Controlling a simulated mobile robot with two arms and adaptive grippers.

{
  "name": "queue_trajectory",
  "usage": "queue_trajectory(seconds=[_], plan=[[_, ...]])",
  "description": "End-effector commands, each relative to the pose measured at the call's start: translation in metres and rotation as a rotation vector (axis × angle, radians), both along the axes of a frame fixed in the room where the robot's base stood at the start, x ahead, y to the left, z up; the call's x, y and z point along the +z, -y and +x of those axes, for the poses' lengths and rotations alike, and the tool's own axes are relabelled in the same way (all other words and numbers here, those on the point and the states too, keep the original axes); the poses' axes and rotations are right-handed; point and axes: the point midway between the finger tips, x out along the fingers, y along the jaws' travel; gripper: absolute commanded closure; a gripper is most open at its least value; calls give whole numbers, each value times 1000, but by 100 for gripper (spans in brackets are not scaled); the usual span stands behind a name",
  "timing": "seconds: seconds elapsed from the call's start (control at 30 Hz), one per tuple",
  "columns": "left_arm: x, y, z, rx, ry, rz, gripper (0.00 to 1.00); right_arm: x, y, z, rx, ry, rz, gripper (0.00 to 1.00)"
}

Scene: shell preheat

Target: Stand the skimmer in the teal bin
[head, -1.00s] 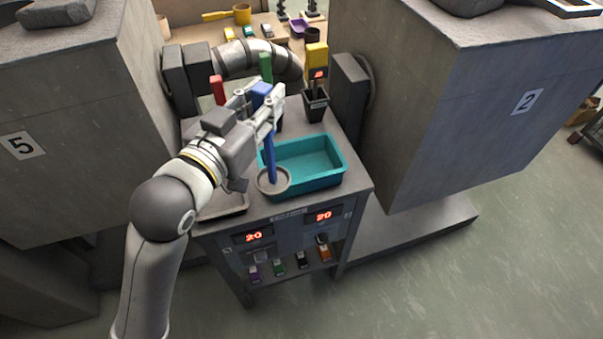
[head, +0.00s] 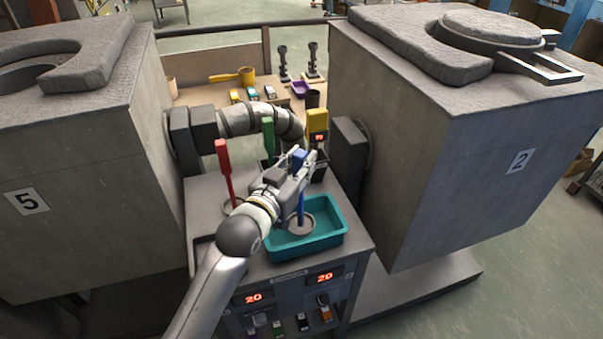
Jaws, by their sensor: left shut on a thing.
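My left gripper (head: 303,165) is shut on the blue handle of the skimmer (head: 301,222). The skimmer hangs upright, its round grey disc at the bottom. The disc shows within the outline of the teal bin (head: 278,253); I cannot tell whether it touches the floor of the bin or hangs above it. The bin stands on the grey cart top, and my gripper is above its far part. My right gripper is not in view.
A red-handled tool (head: 224,172) and a green-handled tool (head: 268,138) stand left of and behind my gripper. A yellow device (head: 317,122) with a red display stands behind the bin. Large grey blocks numbered 5 (head: 80,190) and 2 (head: 440,150) flank the cart.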

Motion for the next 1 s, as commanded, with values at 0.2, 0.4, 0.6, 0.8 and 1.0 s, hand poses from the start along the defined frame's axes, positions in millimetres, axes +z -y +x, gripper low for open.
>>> queue_trajectory(seconds=[0.2, 0.4, 0.6, 0.8, 1.0], plan=[[-18, 3, 6, -1, -2, 0, 100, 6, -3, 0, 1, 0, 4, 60], [-36, 3, 5, -2, 4, -2, 100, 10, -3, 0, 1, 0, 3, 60], [-36, 3, 6, -2, 4, -2, 100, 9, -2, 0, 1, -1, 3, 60], [-41, 3, 5, -1, 0, 0, 71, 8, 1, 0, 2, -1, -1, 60], [-41, 3, 5, -1, 0, 0, 55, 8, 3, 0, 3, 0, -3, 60]])
